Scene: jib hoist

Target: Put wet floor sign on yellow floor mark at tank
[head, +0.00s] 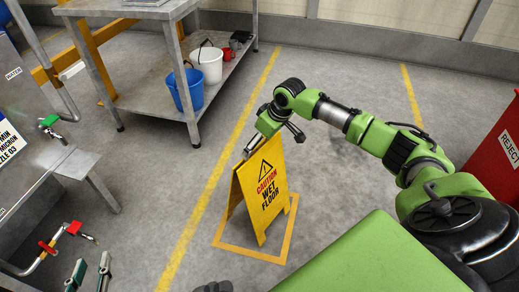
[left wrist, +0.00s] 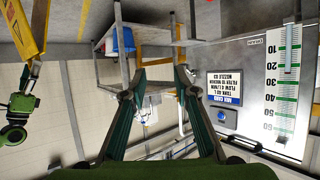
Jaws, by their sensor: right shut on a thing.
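The yellow wet floor sign (head: 262,190) is upright and spread like a tent in the head view. Its feet appear inside the yellow square floor mark (head: 248,253); I cannot tell for sure whether they touch the floor. My right gripper (head: 252,146) is shut on the sign's top edge. Part of the sign (left wrist: 28,28) also shows at the upper left of the left wrist view. My left gripper (head: 91,262) is at the lower left of the head view, open and empty, with its fingers (left wrist: 160,72) apart in the left wrist view.
The steel tank (head: 45,150) with valves is at left. A steel table (head: 150,80) holds a blue bucket (head: 186,90), a white bucket (head: 207,64) and a red mug (head: 228,54) on its lower shelf. A red reject bin (head: 500,150) stands at right. Floor behind the sign is clear.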

